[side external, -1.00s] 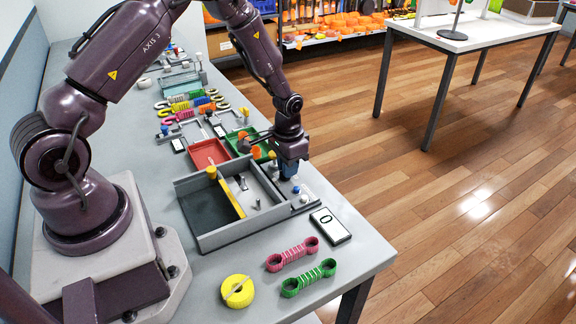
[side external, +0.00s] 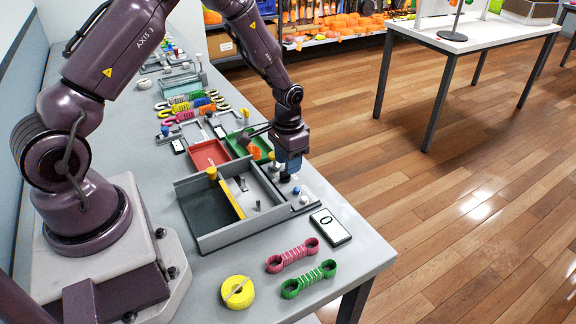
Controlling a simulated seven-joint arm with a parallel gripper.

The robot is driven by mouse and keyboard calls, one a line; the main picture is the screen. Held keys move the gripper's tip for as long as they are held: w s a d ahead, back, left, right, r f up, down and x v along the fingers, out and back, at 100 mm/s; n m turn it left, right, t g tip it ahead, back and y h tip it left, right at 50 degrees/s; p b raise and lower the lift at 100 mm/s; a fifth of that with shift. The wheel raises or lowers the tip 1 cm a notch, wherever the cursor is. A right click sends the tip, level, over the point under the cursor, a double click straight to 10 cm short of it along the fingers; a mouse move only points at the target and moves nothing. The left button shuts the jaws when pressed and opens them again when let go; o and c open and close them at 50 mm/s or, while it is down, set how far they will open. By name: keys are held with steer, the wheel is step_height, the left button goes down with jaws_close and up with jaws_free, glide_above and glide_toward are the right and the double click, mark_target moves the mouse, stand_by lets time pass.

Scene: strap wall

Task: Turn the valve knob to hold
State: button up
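My gripper (side external: 286,177) points down over the right rail of the grey divided tray (side external: 243,237). Its fingertips are small and dark here, and I cannot tell whether they are apart or shut, or whether they touch anything. Just in front of it on the rail are a small blue knob (side external: 296,190) and a white knob (side external: 304,199). I cannot tell for certain which part is the valve knob; the area right under the gripper is hidden. A black-framed white card (side external: 330,226) with a round mark lies beside the rail.
A yellow disc (side external: 237,292), a pink strap piece (side external: 292,256) and a green one (side external: 308,279) lie near the table's front edge. A yellow divider (side external: 231,197) stands in the tray. Red (side external: 209,153) and green trays and several coloured straps lie behind.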

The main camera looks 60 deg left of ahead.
step_height(320, 180, up, 11)
stand_by(0.3)
steer(key=shift+s+f, duration=0.1)
steer(key=s+d+r+t, duration=0.2)
steer(key=s+d+r, duration=0.2)
steer(key=s+r, duration=0.5)
steer(key=s+d+r+t, duration=0.3)
steer(key=s+d+r, duration=0.2)
steer(key=s+r, duration=0.5)
steer(key=shift+s+d+r+t, duration=0.2)
steer(key=shift+s+t, duration=0.1)
steer(key=shift+s, duration=0.35)
